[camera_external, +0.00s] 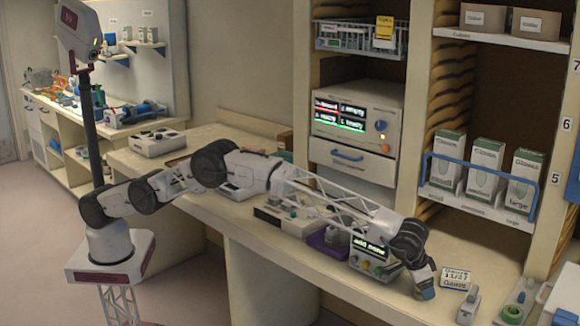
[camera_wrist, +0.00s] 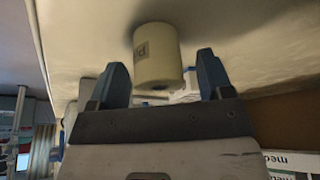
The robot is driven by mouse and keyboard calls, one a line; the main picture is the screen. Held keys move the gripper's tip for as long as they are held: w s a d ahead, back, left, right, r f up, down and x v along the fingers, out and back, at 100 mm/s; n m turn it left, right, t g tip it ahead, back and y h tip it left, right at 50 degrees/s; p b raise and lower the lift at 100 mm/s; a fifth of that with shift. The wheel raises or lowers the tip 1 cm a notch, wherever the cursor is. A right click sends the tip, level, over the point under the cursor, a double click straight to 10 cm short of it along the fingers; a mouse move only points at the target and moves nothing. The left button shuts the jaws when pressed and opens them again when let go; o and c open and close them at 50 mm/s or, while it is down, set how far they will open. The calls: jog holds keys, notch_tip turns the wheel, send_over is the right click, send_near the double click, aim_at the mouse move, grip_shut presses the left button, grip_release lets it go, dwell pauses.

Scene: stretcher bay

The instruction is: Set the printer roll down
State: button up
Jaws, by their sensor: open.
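The printer roll (camera_wrist: 157,58) is a short cream cylinder with a small dark printed square on its side. In the wrist view, which looks upside down, one end meets the cream counter (camera_wrist: 258,40), with a shadow there. My gripper (camera_wrist: 161,68) is open, with one blue finger on each side of the roll and a visible gap to each. In the external view my gripper (camera_external: 424,282) is low over the counter (camera_external: 385,290), near its front edge. The roll is mostly hidden there by my gripper.
A device with a lit green display (camera_external: 369,247) stands just left of my gripper. A gauze label block (camera_external: 456,279) and a grey dispenser-like item (camera_external: 468,305) are to the right. Glove boxes (camera_external: 486,165) stand on a shelf behind. Bare counter lies behind my gripper.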

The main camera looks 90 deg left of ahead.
jog(key=shift+w+f, duration=0.2)
jog(key=shift+f, duration=0.25)
dwell(0.3)
jog(key=shift+c, duration=0.4)
jog(key=c, duration=1)
jog(key=shift+r, duration=5)
